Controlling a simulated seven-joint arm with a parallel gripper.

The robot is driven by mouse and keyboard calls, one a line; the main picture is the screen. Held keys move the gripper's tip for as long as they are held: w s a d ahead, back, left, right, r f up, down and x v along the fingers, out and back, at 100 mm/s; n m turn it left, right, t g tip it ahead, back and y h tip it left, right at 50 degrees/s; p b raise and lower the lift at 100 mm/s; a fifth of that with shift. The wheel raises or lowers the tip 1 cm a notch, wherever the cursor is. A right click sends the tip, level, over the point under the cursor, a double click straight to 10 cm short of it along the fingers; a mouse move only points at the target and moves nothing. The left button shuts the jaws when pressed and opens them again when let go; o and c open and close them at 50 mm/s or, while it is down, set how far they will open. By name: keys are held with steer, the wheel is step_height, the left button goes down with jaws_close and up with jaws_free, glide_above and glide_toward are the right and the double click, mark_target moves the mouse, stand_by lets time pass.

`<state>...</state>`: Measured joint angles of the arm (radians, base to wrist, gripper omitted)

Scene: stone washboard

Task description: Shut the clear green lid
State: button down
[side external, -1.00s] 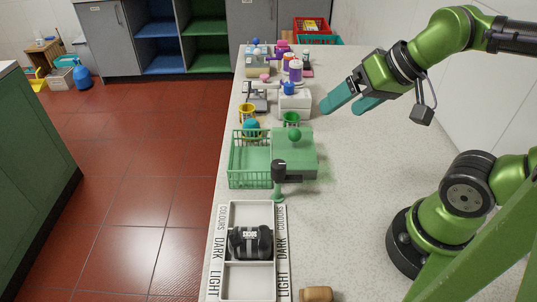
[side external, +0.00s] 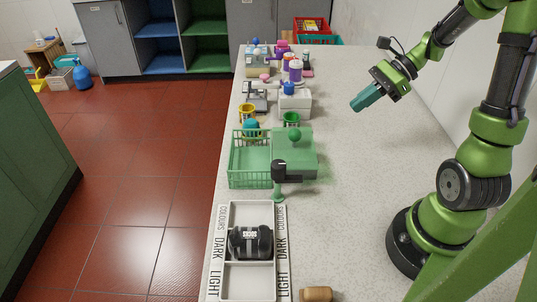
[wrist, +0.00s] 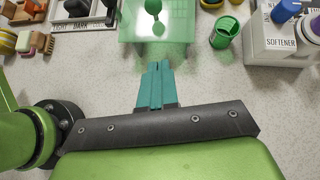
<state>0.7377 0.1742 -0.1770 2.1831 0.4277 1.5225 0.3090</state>
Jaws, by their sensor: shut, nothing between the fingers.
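The basket's top looks uncovered. My gripper (side external: 357,104) is shut and empty, in the air to the right of and beyond the lid. In the wrist view its teal fingertips (wrist: 160,66) lie together, pointing towards the lid, apart from it in the picture.
A labelled white tray (side external: 250,282) with a dark bundle is nearer. A green cup (side external: 291,119) and white softener box (side external: 296,104) stand beyond. Counter to the lid's right is clear.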

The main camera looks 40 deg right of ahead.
glide_toward(312, 144)
steer(key=w+a+f, duration=0.2)
steer(key=a, duration=0.1)
steer(key=shift+w+a+r, duration=0.3)
steer(key=shift+w+a, duration=0.3)
steer(key=shift+a, duration=0.2)
steer(key=shift+w+a+r, duration=0.3)
steer(key=shift+w+a, duration=0.3)
steer(key=shift+a, duration=0.2)
steer(key=w+a, duration=0.8)
steer(key=shift+a, duration=0.25)
steer(key=shift+w+a, duration=0.1)
steer(key=shift+w, duration=0.05)
